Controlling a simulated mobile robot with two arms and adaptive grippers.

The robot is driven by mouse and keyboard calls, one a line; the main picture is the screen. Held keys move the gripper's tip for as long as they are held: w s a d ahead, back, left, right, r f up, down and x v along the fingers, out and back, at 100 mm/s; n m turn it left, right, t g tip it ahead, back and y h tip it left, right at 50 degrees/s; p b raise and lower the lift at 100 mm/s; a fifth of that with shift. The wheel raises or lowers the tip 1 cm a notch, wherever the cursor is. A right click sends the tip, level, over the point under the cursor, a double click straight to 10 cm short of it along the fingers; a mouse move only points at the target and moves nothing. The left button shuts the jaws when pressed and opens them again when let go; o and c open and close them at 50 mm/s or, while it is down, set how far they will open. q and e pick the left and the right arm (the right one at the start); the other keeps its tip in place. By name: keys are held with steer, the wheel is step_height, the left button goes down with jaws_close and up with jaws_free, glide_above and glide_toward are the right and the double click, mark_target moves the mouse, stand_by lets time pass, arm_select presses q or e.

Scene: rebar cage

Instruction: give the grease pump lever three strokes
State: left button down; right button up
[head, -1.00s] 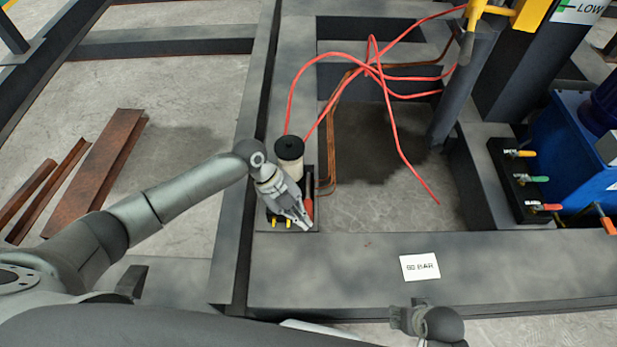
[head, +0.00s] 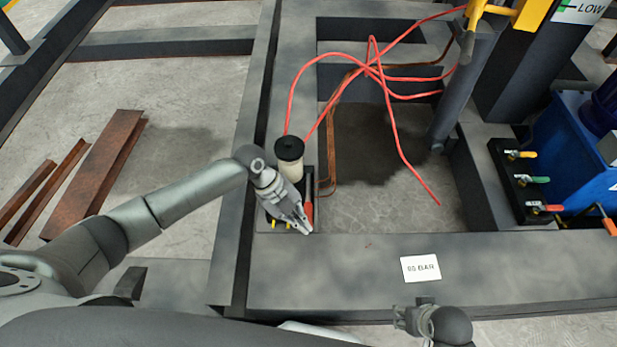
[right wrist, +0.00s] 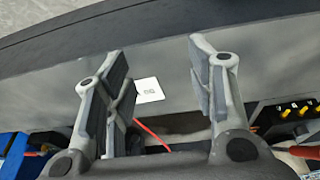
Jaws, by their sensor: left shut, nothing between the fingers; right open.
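The grease pump, with a black-capped cream reservoir (head: 289,160), stands on the grey frame left of the opening. Its red lever (head: 309,203) shows beside my left gripper, partly hidden behind it. My left gripper (head: 305,228) is shut with nothing between its fingers, its tips at the lower end of the lever. I cannot tell whether they touch it. My right gripper (right wrist: 165,85) is open and empty in the right wrist view; in the head view only part of my right arm shows at the bottom edge.
Red hoses (head: 375,72) loop over the frame opening. A white "80 BAR" card (head: 420,268) lies on the front beam (head: 350,262). A valve block with coloured handles (head: 520,180) and a blue tank (head: 570,150) stand at the right. Rusty steel profiles (head: 95,175) lie on the left floor.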

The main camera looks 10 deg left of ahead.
arm_select(q)
steer(key=shift+f, duration=0.1)
steer(key=shift+s+f+b, duration=0.25)
steer(key=shift+f+b, duration=0.15)
steer(key=shift+f, duration=0.2)
arm_select(e)
step_height(320, 180, up, 3)
steer(key=shift+w+f, duration=0.1)
steer(key=shift+f, duration=0.05)
arm_select(q)
steer(key=shift+r, duration=0.1)
steer(key=w+a+r+p, duration=0.1)
steer(key=w+r+p, duration=0.3)
steer(key=w+r, duration=0.3)
step_height(320, 180, up, 4)
steer(key=shift+w+a+r, duration=0.2)
steer(key=shift+w+r, duration=0.05)
arm_select(e)
steer(key=s+f, duration=0.4)
steer(key=f, duration=0.9)
steer(key=shift+d+g, duration=0.2)
steer(key=shift+g, duration=0.1)
steer(key=shift+f, duration=0.1)
